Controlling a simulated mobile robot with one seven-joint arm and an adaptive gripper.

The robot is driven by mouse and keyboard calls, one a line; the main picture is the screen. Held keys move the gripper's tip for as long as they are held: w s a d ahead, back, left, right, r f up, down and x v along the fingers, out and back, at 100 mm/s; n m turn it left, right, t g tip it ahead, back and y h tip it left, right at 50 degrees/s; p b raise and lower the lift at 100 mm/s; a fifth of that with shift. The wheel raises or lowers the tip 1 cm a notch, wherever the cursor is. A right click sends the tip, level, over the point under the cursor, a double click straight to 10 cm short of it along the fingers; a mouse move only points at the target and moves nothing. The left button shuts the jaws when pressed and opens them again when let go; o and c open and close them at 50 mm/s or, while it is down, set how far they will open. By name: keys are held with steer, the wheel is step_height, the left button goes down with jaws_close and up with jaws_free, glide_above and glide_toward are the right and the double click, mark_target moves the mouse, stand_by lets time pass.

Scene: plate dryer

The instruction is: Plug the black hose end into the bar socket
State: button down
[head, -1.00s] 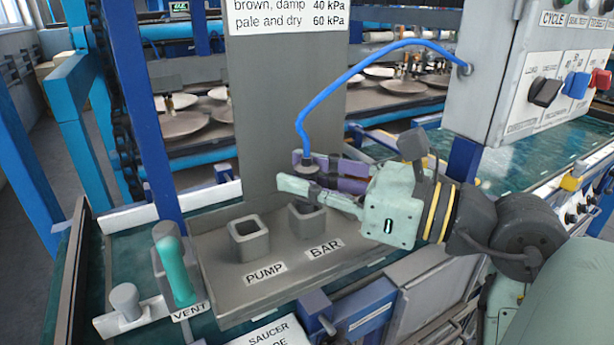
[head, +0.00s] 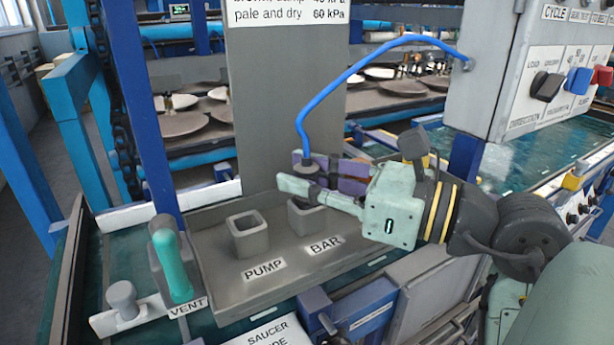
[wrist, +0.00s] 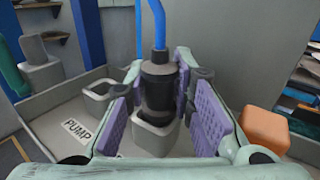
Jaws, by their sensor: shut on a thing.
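The black hose end (wrist: 160,82) hangs upright from the blue hose (head: 345,75). My gripper (head: 300,184) is shut on the black hose end, with purple finger pads on both sides of it in the wrist view. The grey square bar socket (head: 306,220) is directly below, behind the BAR label. In the wrist view the bar socket (wrist: 152,143) surrounds the foot of the hose end, which appears at or inside its mouth. How deep it sits cannot be told. In the head view my fingers hide the lower part of the hose end.
The empty pump socket (head: 248,238) stands to the left on the same grey tray (head: 225,290). A teal vent handle (head: 172,265) stands further left. A grey upright panel (head: 285,120) is close behind. A control box (head: 500,80) is at the right, where the blue hose starts.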

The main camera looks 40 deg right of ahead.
steer(key=c, duration=1.3)
jaws_free()
step_height(320, 180, up, 10)
steer(key=shift+r, duration=0.1)
steer(key=shift+s, duration=0.1)
